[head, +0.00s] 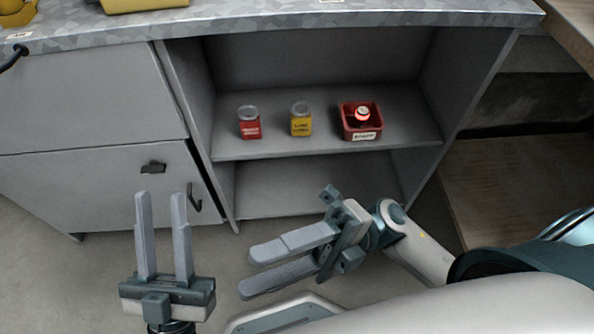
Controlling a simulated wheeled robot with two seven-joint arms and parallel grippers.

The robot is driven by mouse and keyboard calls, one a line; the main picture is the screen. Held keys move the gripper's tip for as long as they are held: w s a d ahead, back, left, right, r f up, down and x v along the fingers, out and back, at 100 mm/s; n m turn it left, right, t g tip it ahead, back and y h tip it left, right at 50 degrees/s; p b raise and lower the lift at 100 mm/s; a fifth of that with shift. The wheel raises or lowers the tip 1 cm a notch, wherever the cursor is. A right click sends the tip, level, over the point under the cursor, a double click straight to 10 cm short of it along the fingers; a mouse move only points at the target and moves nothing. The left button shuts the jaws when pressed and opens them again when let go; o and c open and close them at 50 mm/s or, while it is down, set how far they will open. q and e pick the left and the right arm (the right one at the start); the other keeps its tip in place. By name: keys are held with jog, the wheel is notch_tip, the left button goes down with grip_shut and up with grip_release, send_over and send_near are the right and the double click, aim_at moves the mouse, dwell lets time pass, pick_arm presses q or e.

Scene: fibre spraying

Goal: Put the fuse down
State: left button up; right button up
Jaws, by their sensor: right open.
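On the cabinet's upper shelf (230,151) stand a red can (249,128), a yellow can (301,123) and a red open box (347,132). A small round item (362,114) with a bright red ring sits in the box. I cannot tell which of these, if any, is the fuse. My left gripper (160,196) is in front of the cabinet's left door, fingers pointing up, open and empty. My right gripper (247,273) is low in front of the open shelves, fingers pointing left, open and empty. Both are apart from the shelf items.
The grey patterned countertop (280,22) runs above the shelves, with yellow objects (140,4) at its back left. The lower shelf (300,190) looks empty. A door with a dark handle (195,198) is at left. Wooden boards (520,185) stand at right.

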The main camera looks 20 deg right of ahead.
jog(key=w+d+r+m+t+y, duration=0.2)
jog(key=w+r+m+t+y, duration=0.25)
jog(key=m+t, duration=0.6)
jog(key=w+d+f+m+t+h, duration=0.2)
jog(key=w+m+t+h, duration=0.1)
jog(key=m+t+h, duration=0.6)
jog(key=w+d+f+m+t+h, duration=0.1)
jog(key=w+d+m+t+h, duration=0.2)
jog(key=m+t+h, duration=0.7)
jog(key=m, duration=0.4)
jog(key=shift+w+d+f, duration=0.25)
jog(key=shift+w+f, duration=0.05)
jog(key=shift+f, duration=0.1)
